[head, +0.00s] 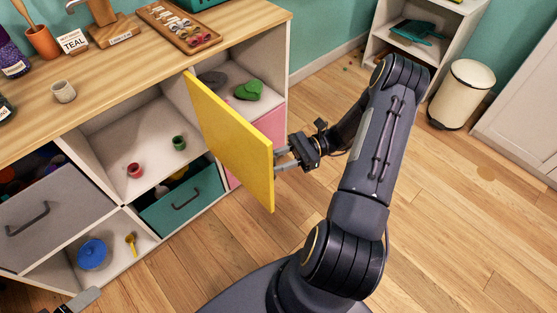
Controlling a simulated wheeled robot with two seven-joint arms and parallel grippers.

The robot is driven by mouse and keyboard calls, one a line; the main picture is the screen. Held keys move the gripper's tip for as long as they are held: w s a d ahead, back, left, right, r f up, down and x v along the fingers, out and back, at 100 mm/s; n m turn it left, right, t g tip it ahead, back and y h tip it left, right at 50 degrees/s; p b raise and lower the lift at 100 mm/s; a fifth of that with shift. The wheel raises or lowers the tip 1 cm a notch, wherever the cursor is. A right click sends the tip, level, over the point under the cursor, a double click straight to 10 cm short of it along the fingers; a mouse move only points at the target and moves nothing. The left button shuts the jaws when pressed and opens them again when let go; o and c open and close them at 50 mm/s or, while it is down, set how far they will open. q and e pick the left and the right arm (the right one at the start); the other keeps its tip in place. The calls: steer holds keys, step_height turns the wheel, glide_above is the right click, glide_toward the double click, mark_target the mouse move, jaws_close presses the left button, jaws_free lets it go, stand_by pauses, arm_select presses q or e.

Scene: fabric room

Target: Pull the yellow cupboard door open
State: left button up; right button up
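The yellow cupboard door (235,140) stands swung out from the wooden-topped cupboard (175,192), hinged at its left side. Its broad face is turned to me and no handle shows on it. The compartment (238,72) behind it is open to view, with a green item (249,90) and a grey dish (211,78) inside. My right gripper (284,160) is at the door's free edge, on its right side, with its fingers apart; the door partly hides the fingertips, so contact is unclear. Only part of my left gripper (84,299) shows at the bottom left.
Grey (45,210) and teal (183,200) drawers and open shelves with small cups fill the cupboard's left part. Jars, a sign and a tray (180,27) stand on top. A cream bin (461,93) stands at the right. The floor (440,230) at right is clear.

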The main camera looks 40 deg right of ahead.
steer(key=shift+s+d, duration=0.15)
stand_by(0.3)
steer(key=v, duration=0.7)
steer(key=shift+d, duration=0.35)
